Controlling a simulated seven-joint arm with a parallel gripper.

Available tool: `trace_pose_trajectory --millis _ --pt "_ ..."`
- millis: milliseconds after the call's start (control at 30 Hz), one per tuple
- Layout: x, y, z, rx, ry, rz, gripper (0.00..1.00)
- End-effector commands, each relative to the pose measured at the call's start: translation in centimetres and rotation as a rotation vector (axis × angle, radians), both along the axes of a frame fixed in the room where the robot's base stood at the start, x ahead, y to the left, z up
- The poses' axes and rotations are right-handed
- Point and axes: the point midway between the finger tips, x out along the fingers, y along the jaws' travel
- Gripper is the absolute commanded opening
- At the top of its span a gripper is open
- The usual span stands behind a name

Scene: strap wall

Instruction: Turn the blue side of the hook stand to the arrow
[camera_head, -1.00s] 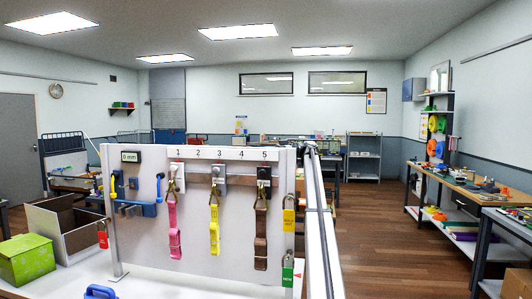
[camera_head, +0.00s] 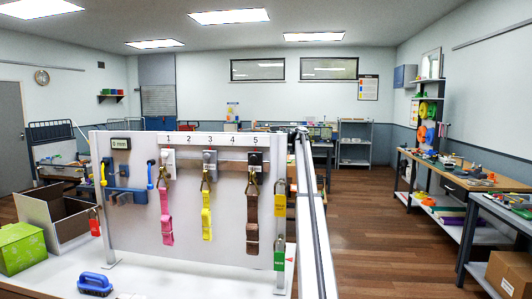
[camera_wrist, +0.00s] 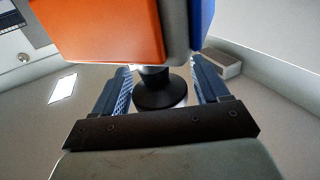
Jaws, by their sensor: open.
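In the wrist view a block with a large orange side (camera_wrist: 95,28) and a blue side (camera_wrist: 201,22) at its right stands close in front of me. I take it for the hook stand. The stand's hooks are out of view. No arrow shows in the wrist view. My gripper and the block do not show in the head view.
A white strap panel (camera_head: 130,225) holds pink (camera_head: 167,222), yellow (camera_head: 206,222) and brown (camera_head: 253,225) straps. A blue brush (camera_head: 95,284) lies before it. A green box (camera_head: 20,248) and an open carton (camera_head: 62,228) stand left.

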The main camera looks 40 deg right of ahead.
Motion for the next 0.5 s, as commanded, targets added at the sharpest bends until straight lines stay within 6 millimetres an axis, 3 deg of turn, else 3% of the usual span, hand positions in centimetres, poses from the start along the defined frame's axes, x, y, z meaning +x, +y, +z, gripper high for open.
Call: trace_pose_trajectory --millis 500 --pt "0.12 -0.04 -0.16 0.000 -0.001 -0.329 0.74"
